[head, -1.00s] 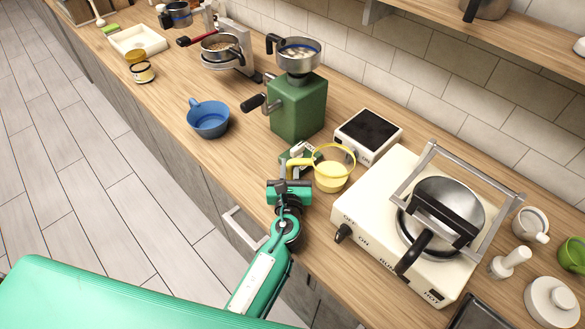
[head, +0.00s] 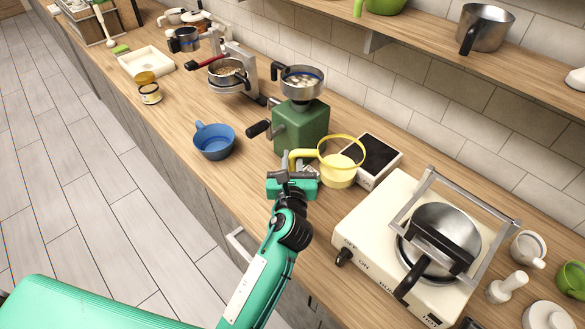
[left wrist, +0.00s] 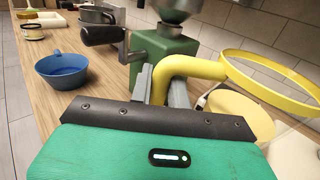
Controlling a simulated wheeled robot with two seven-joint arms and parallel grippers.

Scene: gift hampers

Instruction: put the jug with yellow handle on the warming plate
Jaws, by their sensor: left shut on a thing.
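The jug with the yellow handle (head: 341,164) is a see-through vessel with a yellow rim and yellowish contents. My left gripper (head: 293,172) is shut on its yellow handle, which also shows between the fingers in the left wrist view (left wrist: 187,68). The jug looks upright, in front of the warming plate (head: 374,157), a white box with a dark square top. In the head view the jug overlaps the plate's left edge; I cannot tell whether they touch. My right gripper is not in view.
A green grinder (head: 300,127) stands just behind the jug. A white cooker (head: 400,235) with a metal frame and pan is to the right. A blue bowl (head: 214,143) sits to the left. The dark plate top is clear.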

